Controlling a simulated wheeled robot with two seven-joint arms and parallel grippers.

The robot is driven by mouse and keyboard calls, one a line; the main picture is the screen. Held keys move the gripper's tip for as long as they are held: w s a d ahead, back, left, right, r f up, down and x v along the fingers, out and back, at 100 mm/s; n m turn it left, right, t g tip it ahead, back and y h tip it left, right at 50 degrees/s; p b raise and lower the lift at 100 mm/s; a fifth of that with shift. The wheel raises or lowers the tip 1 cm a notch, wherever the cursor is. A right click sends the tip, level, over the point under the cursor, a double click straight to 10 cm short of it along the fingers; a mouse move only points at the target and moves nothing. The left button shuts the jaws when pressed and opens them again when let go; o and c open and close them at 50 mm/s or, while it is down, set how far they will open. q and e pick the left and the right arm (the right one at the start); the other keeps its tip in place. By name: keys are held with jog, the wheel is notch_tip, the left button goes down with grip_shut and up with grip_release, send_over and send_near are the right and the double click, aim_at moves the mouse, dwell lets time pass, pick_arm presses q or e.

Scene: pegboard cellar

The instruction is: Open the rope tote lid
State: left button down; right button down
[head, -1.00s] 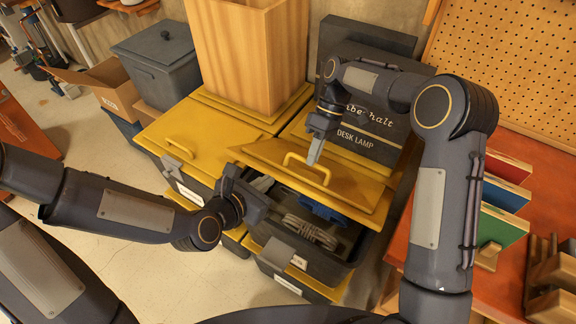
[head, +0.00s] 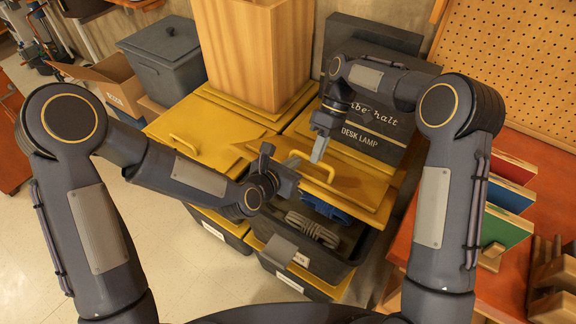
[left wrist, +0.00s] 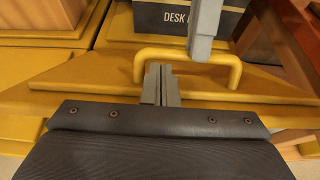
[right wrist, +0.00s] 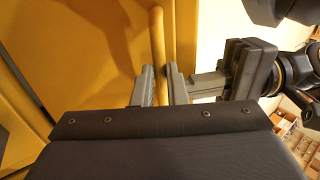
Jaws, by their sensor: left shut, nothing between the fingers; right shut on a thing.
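The rope tote (head: 345,262) is a dark bin with a yellow lid (head: 362,196). The lid is tilted, its front edge raised above the bin. A grey coiled rope (head: 313,229) and something blue show inside. My right gripper (head: 318,158) is shut on the lid's yellow handle (right wrist: 157,45). My left gripper (head: 294,161) is shut and empty beside the handle, near the lid's front edge. In the left wrist view its closed fingers (left wrist: 160,84) are just in front of the handle (left wrist: 180,53); I cannot tell whether they touch the lid.
A desk lamp box (head: 372,135) stands behind the lid. A tall wooden box (head: 250,50) stands on neighbouring yellow-lidded totes (head: 185,150). An orange bench (head: 425,225) with coloured panels (head: 505,198) is on the right. Clear floor (head: 130,230) lies at the left.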

jog(key=shift+w+d+f, duration=0.25)
jog(key=shift+d, duration=0.1)
pick_arm(q)
jog(key=shift+w+d+r, duration=0.3)
jog(key=shift+w+r, duration=0.15)
jog(key=shift+r, duration=0.2)
jog(key=shift+f, duration=0.1)
pick_arm(e)
jog(key=c, duration=1.6)
grip_release()
jog(key=shift+o, duration=0.7)
jog(key=shift+a, duration=0.15)
